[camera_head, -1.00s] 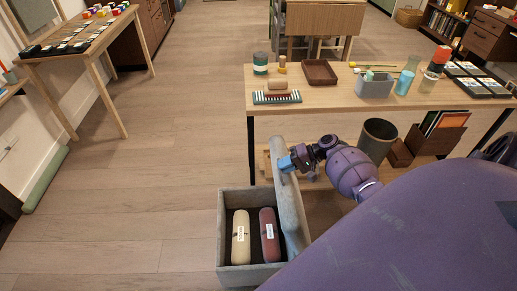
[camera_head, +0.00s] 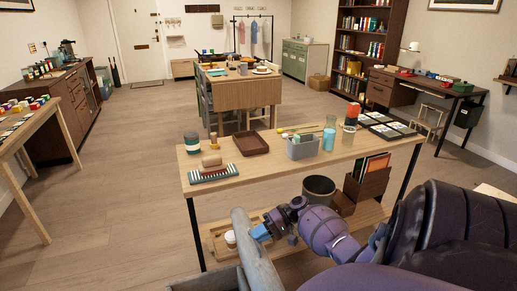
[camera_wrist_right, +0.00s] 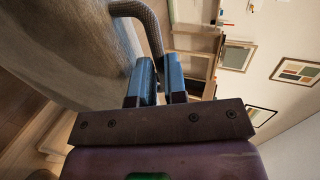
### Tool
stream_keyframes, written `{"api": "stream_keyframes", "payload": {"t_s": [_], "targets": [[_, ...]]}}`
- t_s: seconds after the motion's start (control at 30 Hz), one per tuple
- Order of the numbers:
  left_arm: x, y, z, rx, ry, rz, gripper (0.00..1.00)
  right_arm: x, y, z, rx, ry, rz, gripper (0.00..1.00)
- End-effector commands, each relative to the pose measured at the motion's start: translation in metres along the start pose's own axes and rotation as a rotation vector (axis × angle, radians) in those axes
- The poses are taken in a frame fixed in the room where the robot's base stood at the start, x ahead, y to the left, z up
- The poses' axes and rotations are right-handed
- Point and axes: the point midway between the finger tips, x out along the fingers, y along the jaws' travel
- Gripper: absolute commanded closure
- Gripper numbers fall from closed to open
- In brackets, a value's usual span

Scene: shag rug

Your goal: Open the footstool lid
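The footstool (camera_head: 195,284) is at the bottom edge of the head view, mostly cut off, so its inside is hidden. Its grey lid (camera_head: 254,254) stands raised, nearly upright, on the right side of the box. My right gripper (camera_head: 260,233) is at the lid's upper part, on its right side. In the right wrist view the lid (camera_wrist_right: 65,45) fills the left, and a dark looped handle (camera_wrist_right: 150,25) runs down between the blue fingers of the right gripper (camera_wrist_right: 158,82), which appear shut on it. My left gripper is not in view.
A wooden table (camera_head: 290,165) stands just beyond the lid, with a brown tray (camera_head: 251,144), a grey bin (camera_head: 302,148) and cups on it. A dark wastebasket (camera_head: 318,188) is on its lower shelf. Open floor (camera_head: 100,220) lies to the left.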

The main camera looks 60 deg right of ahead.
Motion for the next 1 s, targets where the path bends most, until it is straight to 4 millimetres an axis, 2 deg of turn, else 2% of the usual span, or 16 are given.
{"api": "stream_keyframes", "payload": {"t_s": [0.03, 0.17, 0.77, 0.87, 1.0], "targets": [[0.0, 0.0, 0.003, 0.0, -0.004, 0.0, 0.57, 0.003, 0.009, 0.006, 0.013, -0.008, 0.01, 0.81], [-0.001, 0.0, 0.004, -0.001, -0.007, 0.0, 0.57, 0.003, 0.008, 0.005, 0.012, -0.007, 0.008, 0.62], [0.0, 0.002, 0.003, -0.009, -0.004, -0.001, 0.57, -0.002, 0.003, 0.002, 0.005, -0.002, 0.004, 0.62], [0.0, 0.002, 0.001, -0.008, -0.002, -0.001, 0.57, -0.011, 0.003, 0.002, 0.005, -0.002, 0.005, 0.62], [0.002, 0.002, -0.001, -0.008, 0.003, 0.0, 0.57, -0.033, 0.003, 0.001, 0.005, -0.001, 0.005, 0.62]]}}
